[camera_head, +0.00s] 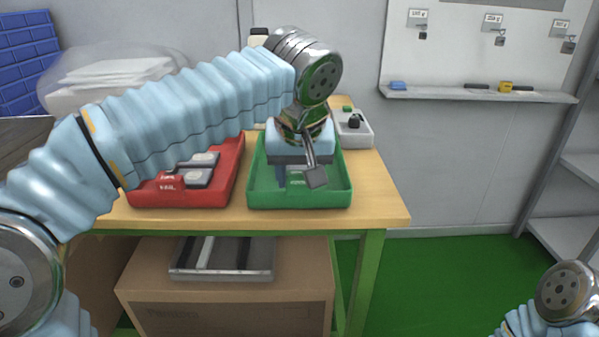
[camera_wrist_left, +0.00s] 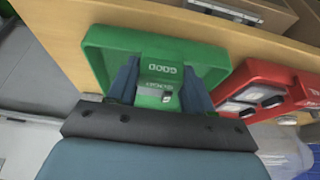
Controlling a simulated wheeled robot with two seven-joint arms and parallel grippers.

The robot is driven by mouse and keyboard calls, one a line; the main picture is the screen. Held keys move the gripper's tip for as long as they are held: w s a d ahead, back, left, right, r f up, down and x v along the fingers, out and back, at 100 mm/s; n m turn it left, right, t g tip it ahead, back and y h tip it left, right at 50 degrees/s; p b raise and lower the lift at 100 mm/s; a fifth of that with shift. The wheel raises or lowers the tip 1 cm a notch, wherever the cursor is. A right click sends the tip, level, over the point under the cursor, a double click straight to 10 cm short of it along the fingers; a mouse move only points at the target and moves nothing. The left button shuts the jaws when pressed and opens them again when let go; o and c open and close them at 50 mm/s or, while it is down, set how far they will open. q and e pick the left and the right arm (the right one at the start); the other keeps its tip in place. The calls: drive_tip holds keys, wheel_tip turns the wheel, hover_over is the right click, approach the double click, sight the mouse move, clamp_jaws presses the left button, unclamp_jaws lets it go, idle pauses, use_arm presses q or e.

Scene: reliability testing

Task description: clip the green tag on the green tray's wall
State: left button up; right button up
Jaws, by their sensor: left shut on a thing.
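The green tray (camera_head: 300,200) stands on the wooden table near its front right, and its wall also shows in the left wrist view (camera_wrist_left: 212,56). My left gripper (camera_head: 296,178) points down over the tray. In the left wrist view my left gripper (camera_wrist_left: 160,75) is shut on the green tag (camera_wrist_left: 158,82), which has white lettering and a small grey part on it. The tag is seen against the tray; I cannot tell whether it touches the wall. In the head view my gripper mostly hides it.
A red tray (camera_head: 228,180) with several grey and white items stands left of the green tray. A grey box with a black knob (camera_head: 353,125) stands behind right.

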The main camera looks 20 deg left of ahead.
use_arm(q)
drive_tip(key=shift+f, duration=0.25)
drive_tip(key=shift+r+p, duration=0.45)
drive_tip(key=shift+r, duration=0.15)
idle(0.5)
drive_tip(key=shift+f+b, duration=0.45)
drive_tip(key=shift+f, duration=0.15)
idle(0.9)
drive_tip(key=o, duration=1.1)
drive_tip(key=shift+c, duration=0.2)
wheel_tip(320, 180, up, 3)
drive_tip(key=p, duration=0.2)
drive_tip(key=shift+p, duration=0.35)
wheel_tip(320, 180, up, 2)
drive_tip(key=shift+r+p, duration=0.1)
drive_tip(key=shift+p, duration=1)
drive_tip(key=shift+r+p, duration=0.65)
drive_tip(key=shift+r, duration=0.3)
